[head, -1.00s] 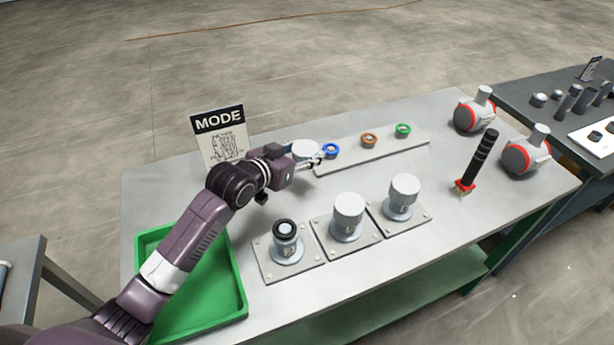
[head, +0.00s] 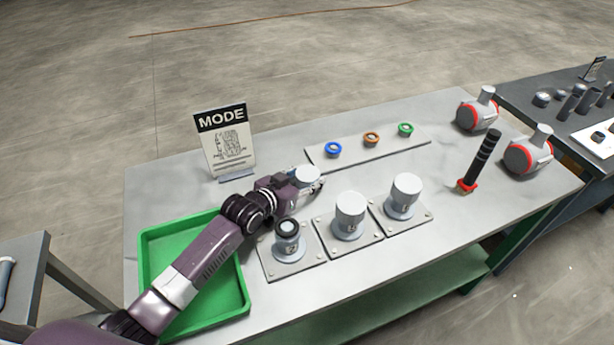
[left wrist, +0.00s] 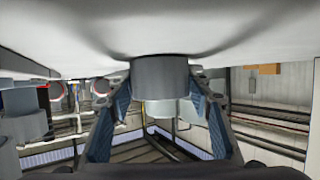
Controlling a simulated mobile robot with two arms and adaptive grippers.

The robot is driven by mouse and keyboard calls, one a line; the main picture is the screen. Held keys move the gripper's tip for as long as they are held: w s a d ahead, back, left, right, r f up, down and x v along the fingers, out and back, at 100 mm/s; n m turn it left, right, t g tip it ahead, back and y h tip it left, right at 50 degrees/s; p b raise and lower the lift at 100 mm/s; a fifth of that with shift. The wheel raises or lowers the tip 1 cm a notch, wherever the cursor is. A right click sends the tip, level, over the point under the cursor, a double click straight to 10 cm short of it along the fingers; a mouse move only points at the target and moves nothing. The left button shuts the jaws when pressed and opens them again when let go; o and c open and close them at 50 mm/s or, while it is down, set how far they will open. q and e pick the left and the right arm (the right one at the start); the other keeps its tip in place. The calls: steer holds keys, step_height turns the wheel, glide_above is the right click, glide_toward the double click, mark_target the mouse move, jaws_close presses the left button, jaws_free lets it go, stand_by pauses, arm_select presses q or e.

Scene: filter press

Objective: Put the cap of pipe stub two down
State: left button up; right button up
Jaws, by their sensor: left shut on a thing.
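The cap (head: 307,174) is a short white cylinder. My left gripper (head: 316,188) is shut on it, just behind the row of stubs and low over the table. In the left wrist view, a grey cylinder that looks like the cap (left wrist: 160,76) sits between the two fingers (left wrist: 163,110), close against the pale tabletop; I cannot tell whether it touches. The uncapped pipe stub (head: 288,240), seemingly marked 2, shows a dark ring on top and stands upright on its plate (head: 285,268) in front of the gripper. My right gripper is not in view.
Two more stubs wear white caps (head: 350,205) and (head: 405,186). A green tray (head: 146,262) is at left, a MODE sign (head: 224,145) behind. A strip (head: 350,153) holds blue, orange and green rings.

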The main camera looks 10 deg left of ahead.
arm_select(q)
steer(key=o, duration=1.1)
steer(key=shift+f, duration=0.1)
steer(key=shift+r, duration=0.25)
steer(key=shift+s+a, duration=0.1)
steer(key=shift+s, duration=0.2)
steer(key=v, duration=1.1)
steer(key=shift+s+a+r+b, duration=0.1)
steer(key=shift+s+r+b, duration=0.05)
steer(key=shift+b, duration=0.15)
